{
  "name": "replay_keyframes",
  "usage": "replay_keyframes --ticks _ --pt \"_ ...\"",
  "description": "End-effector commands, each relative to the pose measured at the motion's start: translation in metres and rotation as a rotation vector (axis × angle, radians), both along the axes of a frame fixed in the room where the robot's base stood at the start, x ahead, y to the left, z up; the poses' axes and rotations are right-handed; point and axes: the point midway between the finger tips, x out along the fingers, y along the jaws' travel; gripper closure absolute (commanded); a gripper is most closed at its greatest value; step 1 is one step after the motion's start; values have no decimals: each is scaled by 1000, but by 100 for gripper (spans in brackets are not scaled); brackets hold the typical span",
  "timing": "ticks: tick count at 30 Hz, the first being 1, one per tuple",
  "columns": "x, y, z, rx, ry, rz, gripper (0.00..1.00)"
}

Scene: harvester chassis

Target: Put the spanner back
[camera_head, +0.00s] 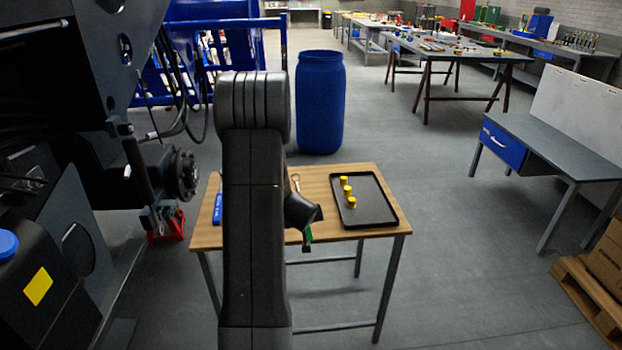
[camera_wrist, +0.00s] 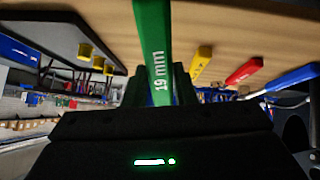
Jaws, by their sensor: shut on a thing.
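The green spanner handle marked "19 mm" (camera_wrist: 155,50) stands between the fingers of my gripper (camera_wrist: 160,88), which is shut on it. In the head view, a bit of green (camera_head: 308,233) shows under my gripper at the table's front edge; the spanner's far end is out of the wrist view. A yellow handle (camera_wrist: 201,62), a red handle (camera_wrist: 244,71) and a blue handle (camera_wrist: 293,77) lie side by side on the wooden table, right of the green one in the wrist view. The blue handle also shows in the head view (camera_head: 217,208). My arm hides the others there.
A black tray (camera_head: 378,207) with 3 yellow caps (camera_head: 347,190) lies on the right of the wooden table (camera_head: 318,178). A metal ring end (camera_head: 296,180) shows beside my arm. A blue barrel (camera_head: 320,103) stands behind. The dark chassis (camera_head: 80,150) is at left.

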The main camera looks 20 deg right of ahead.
Motion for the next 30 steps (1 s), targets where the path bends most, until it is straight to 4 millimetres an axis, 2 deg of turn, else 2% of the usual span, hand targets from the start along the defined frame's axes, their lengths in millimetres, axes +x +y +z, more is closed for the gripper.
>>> replay_keyframes --ticks 21,30 --pt "-13 -15 0 64 77 0 100" --pt "-38 -42 3 124 173 -29 100"
